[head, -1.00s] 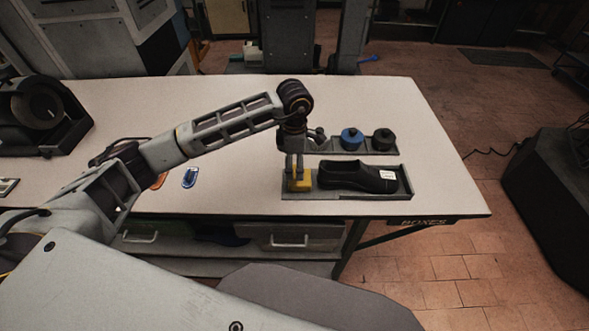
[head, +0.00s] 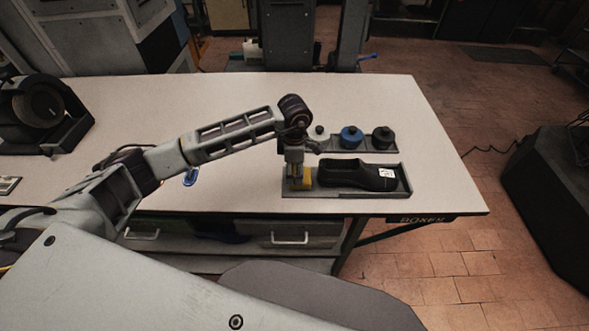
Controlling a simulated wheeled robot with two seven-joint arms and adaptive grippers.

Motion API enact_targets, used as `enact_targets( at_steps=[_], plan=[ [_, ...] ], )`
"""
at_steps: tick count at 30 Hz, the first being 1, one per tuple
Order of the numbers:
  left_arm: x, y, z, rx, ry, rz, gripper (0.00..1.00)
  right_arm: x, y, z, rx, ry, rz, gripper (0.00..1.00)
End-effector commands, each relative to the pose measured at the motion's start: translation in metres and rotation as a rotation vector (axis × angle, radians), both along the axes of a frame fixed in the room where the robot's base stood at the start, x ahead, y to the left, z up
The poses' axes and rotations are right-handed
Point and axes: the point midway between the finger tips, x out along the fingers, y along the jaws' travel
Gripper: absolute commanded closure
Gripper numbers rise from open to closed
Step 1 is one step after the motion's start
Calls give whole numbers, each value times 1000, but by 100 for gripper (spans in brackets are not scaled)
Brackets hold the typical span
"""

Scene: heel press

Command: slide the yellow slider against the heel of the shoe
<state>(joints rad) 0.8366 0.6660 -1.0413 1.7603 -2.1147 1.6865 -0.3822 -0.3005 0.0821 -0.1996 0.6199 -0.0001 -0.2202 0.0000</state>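The black shoe (head: 357,177) lies in a shallow grey tray (head: 345,194) near the table's front edge, heel to the left, toe to the right, with a white label near the toe. The yellow slider (head: 308,177) is at the tray's left end, close beside the heel; I cannot tell whether they touch. My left gripper (head: 294,181) points down at the slider's left side and hides part of it. Its fingers are too small and dark to tell open from shut. My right gripper is not in view.
Behind the shoe tray, a second grey tray (head: 335,149) holds a white, a blue (head: 351,137) and a dark round knob-topped piece (head: 383,138). A blue item (head: 190,177) lies left, partly behind my arm. The table (head: 230,195) is clear in front.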

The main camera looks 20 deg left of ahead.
Motion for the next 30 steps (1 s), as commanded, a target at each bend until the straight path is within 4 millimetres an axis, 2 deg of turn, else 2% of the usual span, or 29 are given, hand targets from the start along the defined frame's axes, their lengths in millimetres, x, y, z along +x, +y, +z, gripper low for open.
enact_targets(
  at_steps=[1,6,9,16,30],
  plan=[
    [0,0,0,0,0,0,53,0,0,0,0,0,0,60],
    [0,0,0,0,0,0,75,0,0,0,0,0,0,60],
    [0,0,0,0,0,0,84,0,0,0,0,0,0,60],
    [2,-7,0,-3,-2,-1,84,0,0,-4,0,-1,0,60],
    [13,-43,-1,-3,-3,-1,84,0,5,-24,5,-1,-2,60]
  ],
)
